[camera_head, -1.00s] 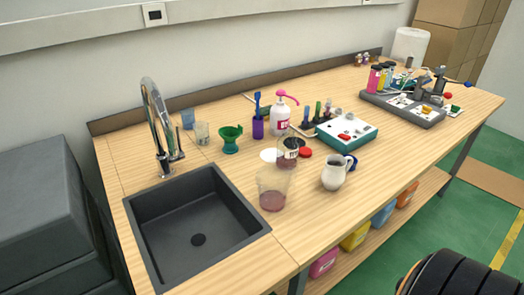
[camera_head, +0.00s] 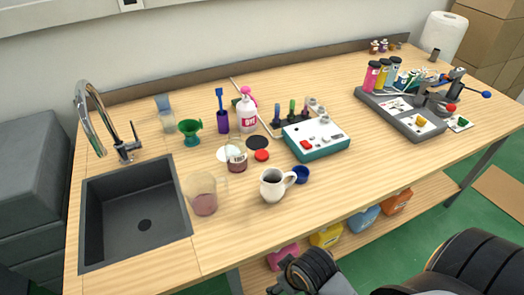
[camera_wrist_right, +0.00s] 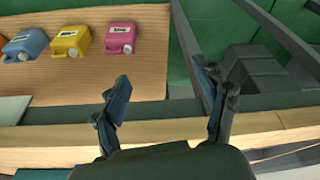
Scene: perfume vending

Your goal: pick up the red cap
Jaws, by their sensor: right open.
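The red cap (camera_head: 261,155) is a small flat disc lying on the wooden bench top (camera_head: 340,200) in the head view. It lies just right of a beaker of dark liquid (camera_head: 237,160) and in front of a black disc (camera_head: 258,142). My right gripper (camera_wrist_right: 165,95) is open in the right wrist view, with nothing between its fingers. It points at the bench's front edge and the lower shelf, and the cap does not show there. In the head view, my dark arm parts show at the lower right, apart from the cap. My left gripper is not in view.
A white mug (camera_head: 272,186) and a blue cap (camera_head: 300,174) stand in front of the red cap. A teal-based device (camera_head: 318,152) is to its right, a pump bottle (camera_head: 246,115) behind. A beaker (camera_head: 201,195) and sink (camera_head: 140,215) are left. The front right bench top is clear.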

